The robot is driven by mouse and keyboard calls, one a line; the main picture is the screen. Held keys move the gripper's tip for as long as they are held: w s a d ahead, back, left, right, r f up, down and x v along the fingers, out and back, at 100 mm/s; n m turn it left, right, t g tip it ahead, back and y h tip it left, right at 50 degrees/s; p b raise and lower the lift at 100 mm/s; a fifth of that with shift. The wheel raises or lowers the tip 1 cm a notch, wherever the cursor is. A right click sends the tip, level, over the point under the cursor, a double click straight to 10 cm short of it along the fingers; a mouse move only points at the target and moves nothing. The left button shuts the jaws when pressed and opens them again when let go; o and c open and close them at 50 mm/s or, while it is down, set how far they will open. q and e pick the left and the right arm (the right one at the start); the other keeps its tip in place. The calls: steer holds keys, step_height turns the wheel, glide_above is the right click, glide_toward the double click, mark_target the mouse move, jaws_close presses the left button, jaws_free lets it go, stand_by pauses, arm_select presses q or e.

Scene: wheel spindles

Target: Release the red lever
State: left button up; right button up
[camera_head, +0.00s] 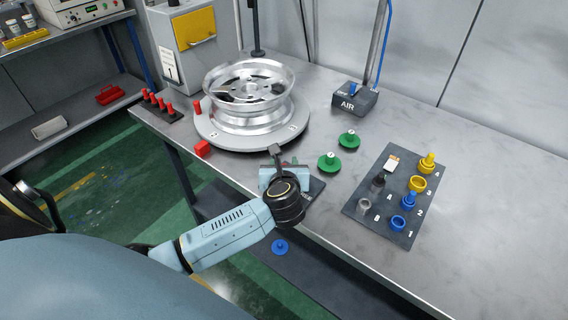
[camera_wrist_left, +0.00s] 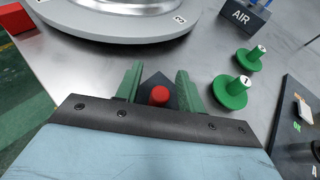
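The red lever shows in the left wrist view as a round red knob (camera_wrist_left: 159,96) on a dark base. My left gripper (camera_wrist_left: 158,85) is open, with one green finger on each side of the knob and a visible gap to both. In the head view my left gripper (camera_head: 276,158) is at the front edge of the bench, over a dark plate (camera_head: 314,187). The gripper hides the red knob there. Whether the lever is up or down cannot be told. My right gripper is not in view.
A silver wheel (camera_head: 249,95) lies on a round grey turntable (camera_head: 225,137) behind the gripper. Two green knobbed discs (camera_head: 329,162) stand to the right, near a dark tray (camera_head: 362,215) of coloured parts. An AIR box (camera_head: 354,99) stands behind.

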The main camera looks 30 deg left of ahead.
mark_target(311, 182)
arm_select(q)
jaws_close()
stand_by(0.3)
steer(key=shift+w+d+r+m+h+p, duration=0.1)
steer(key=shift+d+m+h+p, duration=0.1)
steer(key=shift+m+h+p, duration=0.3)
steer(key=d+m+h+p, duration=0.1)
steer(key=m+h+p, duration=0.1)
steer(key=p, duration=0.1)
steer(key=w+d+m+t+h+p, duration=0.1)
steer(key=d+m+h+p, duration=0.1)
steer(key=h+p, duration=0.1)
steer(key=d+m+h+p, duration=0.1)
steer(key=m+h+p, duration=0.2)
steer(key=shift+w+d+r+t+p, duration=0.15)
steer(key=shift+w+d+t+p, duration=0.1)
steer(key=shift+t+p, duration=0.15)
steer(key=shift+d+m+h+p, duration=0.5)
steer(key=shift+m+h+p, duration=0.1)
steer(key=shift+m+h, duration=0.3)
steer(key=shift+s+d+f+m+g+h+p, duration=0.15)
steer(key=shift+d+m+g+h+p, duration=0.25)
steer(key=shift+m+h, duration=0.25)
steer(key=shift+s+d+f+m+g+h+p, duration=0.15)
steer(key=shift+d+m+g+h+p, duration=0.15)
steer(key=shift+d+m+h, duration=0.35)
steer(key=shift+a, duration=0.15)
